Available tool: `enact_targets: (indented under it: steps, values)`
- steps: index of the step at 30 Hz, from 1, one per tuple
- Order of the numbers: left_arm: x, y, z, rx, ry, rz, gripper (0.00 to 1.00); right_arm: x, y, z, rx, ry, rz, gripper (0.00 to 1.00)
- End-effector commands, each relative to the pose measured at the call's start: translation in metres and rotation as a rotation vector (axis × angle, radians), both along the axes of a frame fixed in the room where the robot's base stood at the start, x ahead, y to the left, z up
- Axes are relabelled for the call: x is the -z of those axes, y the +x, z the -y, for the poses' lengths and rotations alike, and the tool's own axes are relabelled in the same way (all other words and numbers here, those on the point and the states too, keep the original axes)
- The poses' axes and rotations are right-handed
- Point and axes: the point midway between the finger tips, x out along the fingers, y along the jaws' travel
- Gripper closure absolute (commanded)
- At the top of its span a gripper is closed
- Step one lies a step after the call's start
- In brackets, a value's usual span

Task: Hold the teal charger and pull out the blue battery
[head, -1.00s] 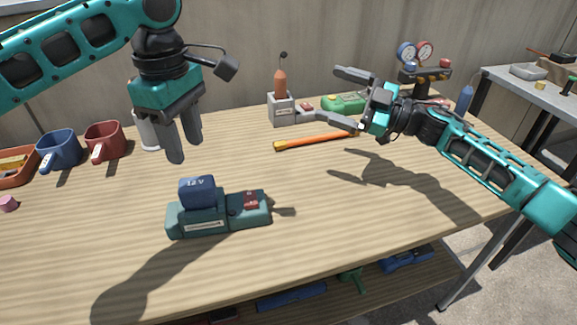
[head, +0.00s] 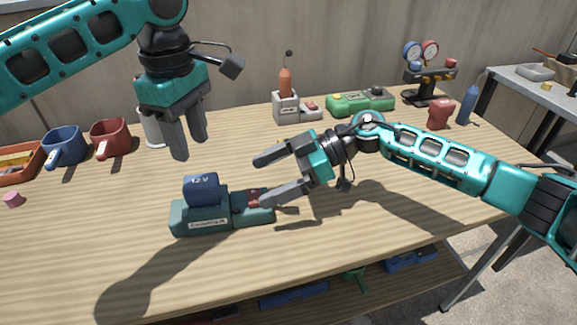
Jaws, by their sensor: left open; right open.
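The teal charger (head: 222,219) lies on the wooden table in the head view, with a pale label on its front. The blue battery (head: 202,190) stands upright in its left part, marked "12 V". My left gripper (head: 192,152) points down above and behind the battery, open and empty, apart from it. My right gripper (head: 263,180) is open and reaches in from the right, its jaws facing the charger's right end. Its nearer finger overlaps that end in the picture, close to a red part; I cannot tell if it touches. The far finger is behind the charger.
A blue mug (head: 64,146), a red mug (head: 110,139) and an orange tray (head: 18,163) stand at the left. A grey holder (head: 286,107), a green device (head: 360,102) and a gauge stand (head: 428,83) line the back. The table's front strip is clear.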

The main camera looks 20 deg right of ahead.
Motion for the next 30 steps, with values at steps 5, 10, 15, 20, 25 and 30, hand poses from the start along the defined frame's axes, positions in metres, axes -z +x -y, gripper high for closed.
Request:
enact_targets:
  steps: [5,10,15,20,25,30]
  values:
    - [0.0,0.0,0.0,0.0,0.0,0.0,0.57,0.014,0.002,-0.035,-0.003,0.003,0.0,0.0]
    - [0.0,0.0,0.0,0.0,0.0,0.0,0.57,0.024,0.005,-0.061,-0.001,0.003,0.0,0.0]
    - [0.0,0.0,0.0,0.0,0.0,0.0,0.57,0.031,0.007,-0.075,0.001,0.002,0.001,0.0]
    - [0.0,0.0,0.0,0.0,0.0,0.0,0.57,0.033,0.007,-0.08,0.001,0.001,0.0,0.0]
    - [0.0,0.0,0.0,0.0,0.0,0.0,0.57,0.034,0.007,-0.08,0.001,0.001,0.0,0.0]
    - [0.0,0.0,0.0,0.0,0.0,0.0,0.57,0.033,0.007,-0.08,0.001,0.001,0.0,0.11]
